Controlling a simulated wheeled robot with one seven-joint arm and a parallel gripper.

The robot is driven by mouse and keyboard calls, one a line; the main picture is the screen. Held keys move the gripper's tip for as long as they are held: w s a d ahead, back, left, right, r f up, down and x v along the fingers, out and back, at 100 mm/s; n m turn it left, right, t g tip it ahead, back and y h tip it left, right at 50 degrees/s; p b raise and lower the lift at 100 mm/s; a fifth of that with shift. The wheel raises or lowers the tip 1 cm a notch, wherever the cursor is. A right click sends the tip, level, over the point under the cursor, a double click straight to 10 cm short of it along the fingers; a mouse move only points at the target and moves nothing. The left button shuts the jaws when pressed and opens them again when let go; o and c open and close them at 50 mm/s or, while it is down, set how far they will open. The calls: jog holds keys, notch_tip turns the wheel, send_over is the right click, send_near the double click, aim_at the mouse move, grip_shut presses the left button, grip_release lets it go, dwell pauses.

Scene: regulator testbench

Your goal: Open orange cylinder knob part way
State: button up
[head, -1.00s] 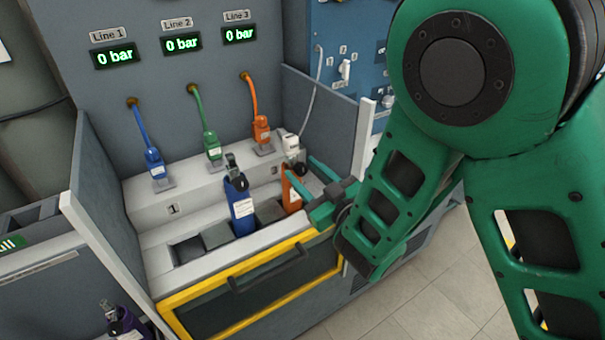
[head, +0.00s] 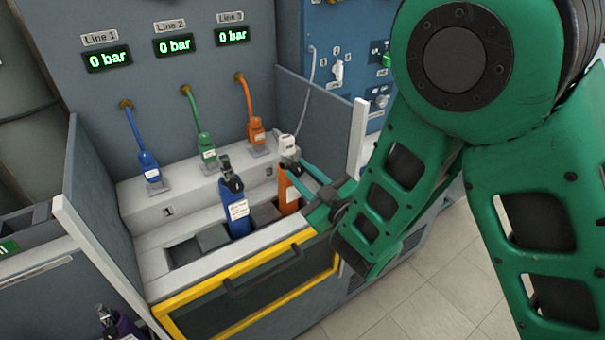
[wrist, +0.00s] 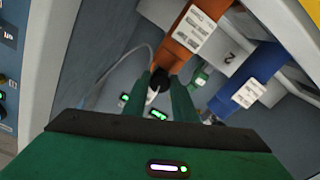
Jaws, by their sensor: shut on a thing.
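The orange cylinder (head: 288,196) stands upright in the right slot of the bench, and it also shows in the wrist view (wrist: 198,32). Its black knob (wrist: 158,82) sits at the top, between the two green fingers of my gripper (wrist: 160,92) in the wrist view. My gripper (head: 294,170) reaches in from the right in the head view and is shut on this knob. The fingers partly hide the knob in the head view. The Line 3 display (head: 232,35) reads 0 bar.
A blue cylinder (head: 237,212) stands in the slot to the left. Blue, green and orange hoses (head: 249,108) hang from the back panel. A grey side wall (head: 318,125) rises close behind my gripper. A yellow-framed door (head: 250,285) is at the front. A purple cylinder (head: 125,325) is at lower left.

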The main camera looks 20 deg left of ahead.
jog(key=n, duration=0.5)
jog(key=shift+n, duration=0.3)
dwell(0.4)
jog(key=o, duration=1.1)
jog(key=shift+c, duration=0.2)
jog(key=shift+s+d, duration=0.1)
